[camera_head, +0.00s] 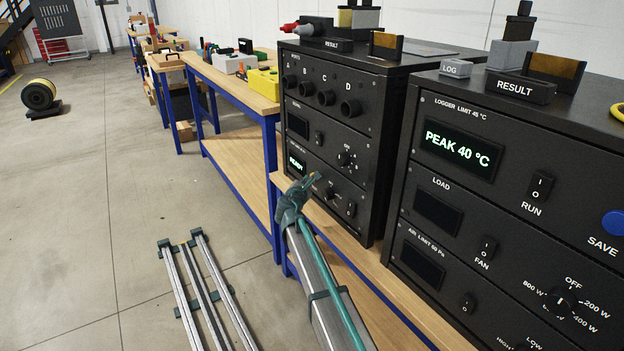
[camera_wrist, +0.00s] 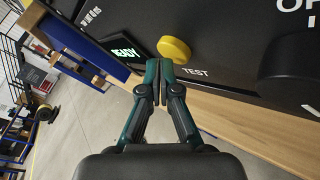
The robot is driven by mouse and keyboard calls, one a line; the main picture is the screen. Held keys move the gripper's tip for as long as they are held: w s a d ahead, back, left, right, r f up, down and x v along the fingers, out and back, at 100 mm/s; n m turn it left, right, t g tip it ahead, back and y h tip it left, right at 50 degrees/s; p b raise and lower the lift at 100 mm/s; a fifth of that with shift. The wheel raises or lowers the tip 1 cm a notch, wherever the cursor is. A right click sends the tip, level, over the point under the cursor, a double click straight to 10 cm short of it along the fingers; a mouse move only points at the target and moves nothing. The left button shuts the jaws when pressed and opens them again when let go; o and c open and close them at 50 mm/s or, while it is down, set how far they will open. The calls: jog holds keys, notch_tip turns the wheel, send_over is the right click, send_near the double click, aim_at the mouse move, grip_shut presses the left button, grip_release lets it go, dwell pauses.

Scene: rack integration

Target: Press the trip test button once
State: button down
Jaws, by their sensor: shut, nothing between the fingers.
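The yellow round button (camera_wrist: 174,50) is on the black panel in the wrist view, with the word TEST printed beside it. In the head view this display (camera_head: 297,163) is on the lowest unit of the left rack. My gripper (camera_wrist: 159,70) is shut and empty, its fingertips just below the button in the wrist view; I cannot tell whether they touch it. In the head view my gripper (camera_head: 311,180) is in front of the lowest unit and covers part of the panel there.
A large black knob (camera_wrist: 289,58) is right of the button in the wrist view. The wooden bench edge (camera_wrist: 250,130) runs below the panel. In the head view, a second rack (camera_head: 408,180) with a PEAK 40 °C display stands at right. Open floor is at left.

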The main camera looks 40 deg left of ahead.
jog(key=shift+w+d, duration=0.1)
jog(key=shift+w, duration=0.2)
jog(key=shift+s, duration=0.4)
dwell(0.5)
jog(key=s+a, duration=0.2)
jog(key=s, duration=0.3)
jog(key=shift+s+a, duration=0.15)
jog(key=shift+s, duration=0.15)
dwell(0.6)
